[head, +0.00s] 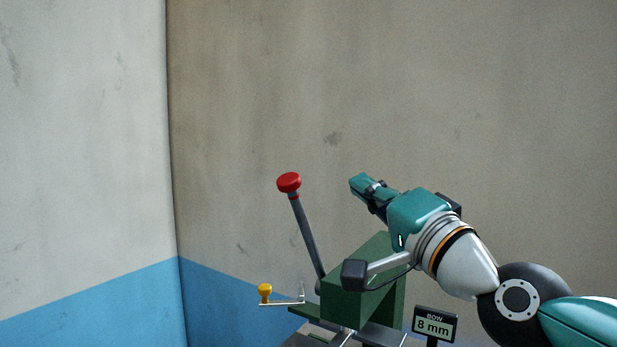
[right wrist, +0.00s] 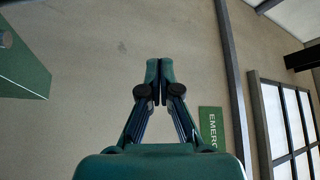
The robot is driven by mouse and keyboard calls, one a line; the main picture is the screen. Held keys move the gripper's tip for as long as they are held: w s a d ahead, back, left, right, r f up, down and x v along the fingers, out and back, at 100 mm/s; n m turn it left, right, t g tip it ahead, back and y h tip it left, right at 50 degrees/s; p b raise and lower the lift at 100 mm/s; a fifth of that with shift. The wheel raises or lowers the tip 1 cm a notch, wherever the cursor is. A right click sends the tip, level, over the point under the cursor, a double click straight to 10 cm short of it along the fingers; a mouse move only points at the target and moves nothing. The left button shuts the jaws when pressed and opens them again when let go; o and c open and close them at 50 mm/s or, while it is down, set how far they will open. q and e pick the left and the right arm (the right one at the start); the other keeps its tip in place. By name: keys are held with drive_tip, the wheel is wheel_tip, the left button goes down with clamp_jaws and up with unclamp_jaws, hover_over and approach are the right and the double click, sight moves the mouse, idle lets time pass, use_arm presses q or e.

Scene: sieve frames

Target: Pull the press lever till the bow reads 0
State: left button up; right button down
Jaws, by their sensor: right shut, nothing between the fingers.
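The press lever (head: 307,240) is a grey rod with a red knob (head: 289,182) on top. It rises from the green press body (head: 355,277) and leans a little to the left. The bow display (head: 435,324) reads 8 mm. My right gripper (head: 360,184) is to the right of the red knob, at about its height in the picture, and apart from it. In the right wrist view its fingers (right wrist: 159,70) are together with nothing between them. My left gripper is in neither view.
A small crank with a yellow knob (head: 265,292) sticks out left of the press. A wall corner with a blue lower band (head: 95,300) stands behind. The right wrist view shows a green sign (right wrist: 212,130) and a window (right wrist: 287,125).

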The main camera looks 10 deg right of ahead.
drive_tip(key=p+x, duration=0.2)
drive_tip(key=x, duration=0.8)
drive_tip(key=a, duration=0.1)
drive_tip(key=s+a+f+p, duration=0.1)
drive_tip(key=a+p, duration=0.1)
drive_tip(key=shift+s+a+f, duration=0.2)
drive_tip(key=shift+a+f, duration=0.05)
drive_tip(key=shift+f, duration=0.15)
